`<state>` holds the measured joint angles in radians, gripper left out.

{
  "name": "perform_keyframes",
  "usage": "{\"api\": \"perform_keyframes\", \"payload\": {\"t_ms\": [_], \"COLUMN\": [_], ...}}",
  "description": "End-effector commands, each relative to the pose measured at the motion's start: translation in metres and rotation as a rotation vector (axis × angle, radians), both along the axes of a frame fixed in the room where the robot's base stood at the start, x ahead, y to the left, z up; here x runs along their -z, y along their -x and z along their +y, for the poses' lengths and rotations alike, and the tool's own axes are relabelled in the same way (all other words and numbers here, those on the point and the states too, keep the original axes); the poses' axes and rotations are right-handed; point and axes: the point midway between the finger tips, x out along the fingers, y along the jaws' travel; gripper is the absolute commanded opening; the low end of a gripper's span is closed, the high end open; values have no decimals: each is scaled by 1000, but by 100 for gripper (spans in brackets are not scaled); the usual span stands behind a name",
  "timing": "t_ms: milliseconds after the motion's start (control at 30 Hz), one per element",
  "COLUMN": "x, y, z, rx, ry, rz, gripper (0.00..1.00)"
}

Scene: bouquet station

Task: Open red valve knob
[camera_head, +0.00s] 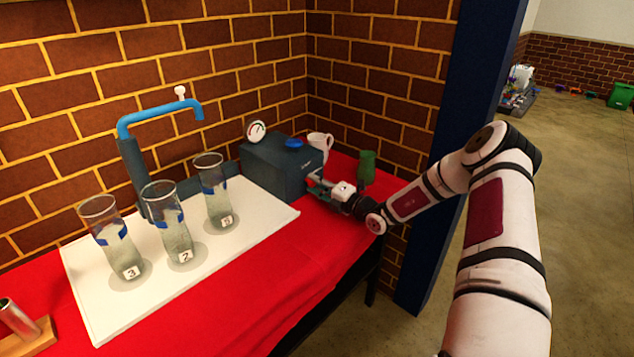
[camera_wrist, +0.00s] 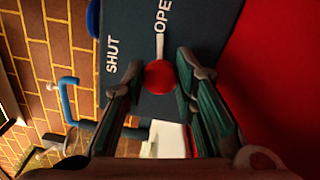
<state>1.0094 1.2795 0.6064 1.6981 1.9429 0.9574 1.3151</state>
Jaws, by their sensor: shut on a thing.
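The red valve knob (camera_wrist: 159,76) is round and sits on the face of a dark blue-grey box (camera_head: 268,166), between my two green-padded fingertips in the wrist view. My gripper (camera_head: 316,184) is shut on it. A white bar or line (camera_wrist: 160,46) runs from the knob up toward the letters "OPE", whose end is cut off. The word "SHUT" (camera_wrist: 112,55) stands to the left of it. In the head view my gripper is against the box's right-hand face and hides the knob.
Three numbered glass vases of cloudy liquid, one of them vase 2 (camera_head: 170,224), stand on a white mat (camera_head: 80,262). A blue spout pipe (camera_head: 160,112) rises behind them. A gauge (camera_head: 256,130) tops the box. A white mug (camera_head: 320,143) and green vessel (camera_head: 367,167) stand near my gripper.

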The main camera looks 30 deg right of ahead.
Motion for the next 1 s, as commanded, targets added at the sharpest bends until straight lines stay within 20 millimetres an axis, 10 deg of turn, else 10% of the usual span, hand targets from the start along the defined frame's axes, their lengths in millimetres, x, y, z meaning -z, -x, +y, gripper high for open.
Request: {"api": "perform_keyframes", "payload": {"t_ms": [1000], "x": [2], "y": [0], "z": [-1], "rx": [4], "ry": [-232], "rz": [81], "gripper": [0]}}
